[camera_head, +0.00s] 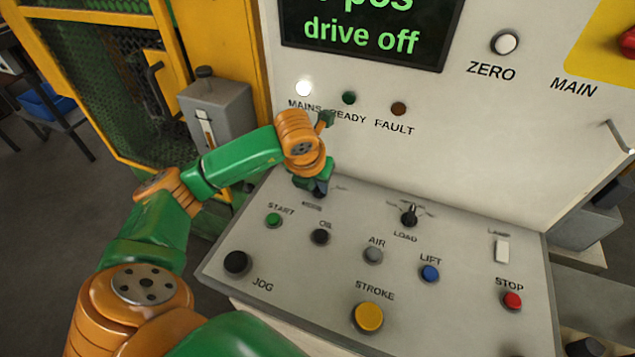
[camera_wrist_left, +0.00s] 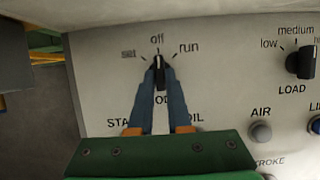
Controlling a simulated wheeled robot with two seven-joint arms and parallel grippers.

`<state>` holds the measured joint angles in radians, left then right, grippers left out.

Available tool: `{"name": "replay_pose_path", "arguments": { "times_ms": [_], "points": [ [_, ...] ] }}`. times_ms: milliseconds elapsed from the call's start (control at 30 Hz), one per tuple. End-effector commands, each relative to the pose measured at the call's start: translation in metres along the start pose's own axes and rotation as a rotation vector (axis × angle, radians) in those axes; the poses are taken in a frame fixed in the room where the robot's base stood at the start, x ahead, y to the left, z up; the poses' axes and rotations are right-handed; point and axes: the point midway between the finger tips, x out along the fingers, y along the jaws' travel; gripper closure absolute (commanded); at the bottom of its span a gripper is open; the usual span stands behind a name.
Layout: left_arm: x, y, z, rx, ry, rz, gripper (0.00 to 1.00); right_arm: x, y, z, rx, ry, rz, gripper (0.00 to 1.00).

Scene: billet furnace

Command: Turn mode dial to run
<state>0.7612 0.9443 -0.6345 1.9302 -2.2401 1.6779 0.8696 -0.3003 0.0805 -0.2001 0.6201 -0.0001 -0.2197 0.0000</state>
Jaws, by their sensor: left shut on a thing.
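The mode dial (camera_wrist_left: 159,62) is a small black knob with a pale pointer line, in the left wrist view. Its marks read set, off and run, and the pointer is at about off. My left gripper (camera_wrist_left: 160,74) is shut on the dial, one blue-grey finger on each side. In the head view my left gripper (camera_head: 316,186) reaches down to the back left of the sloped panel (camera_head: 330,246), and its wrist mostly hides the dial there. My right gripper is not in view.
The load dial (camera_head: 409,215) stands to the right on the panel. The start (camera_head: 273,220), oil (camera_head: 320,236) and air (camera_head: 373,254) buttons lie in front. A screen (camera_head: 370,30) above reads "drive off". The mains lamp (camera_head: 304,88) is lit white.

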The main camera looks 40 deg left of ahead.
Motion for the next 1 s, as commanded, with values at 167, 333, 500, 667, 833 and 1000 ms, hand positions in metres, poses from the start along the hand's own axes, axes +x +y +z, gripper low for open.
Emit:
{"name": "replay_pose_path", "arguments": {
  "times_ms": [167,333,500,667,833,1000],
  "points": [
    [0.001,0.001,0.000,0.014,-0.002,-0.005,1.00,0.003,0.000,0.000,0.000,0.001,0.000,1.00],
    [0.003,0.002,0.000,0.076,-0.003,-0.032,1.00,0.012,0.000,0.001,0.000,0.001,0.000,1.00],
    [0.004,0.003,0.000,0.190,-0.004,-0.078,1.00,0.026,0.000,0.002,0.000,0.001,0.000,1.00],
    [0.003,0.005,0.001,0.318,-0.004,-0.132,1.00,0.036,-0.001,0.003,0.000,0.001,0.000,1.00],
    [0.002,0.006,0.002,0.449,-0.004,-0.187,1.00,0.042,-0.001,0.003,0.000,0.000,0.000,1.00],
    [0.001,0.007,0.003,0.561,-0.003,-0.233,1.00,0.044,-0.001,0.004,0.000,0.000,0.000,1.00]
  ]
}}
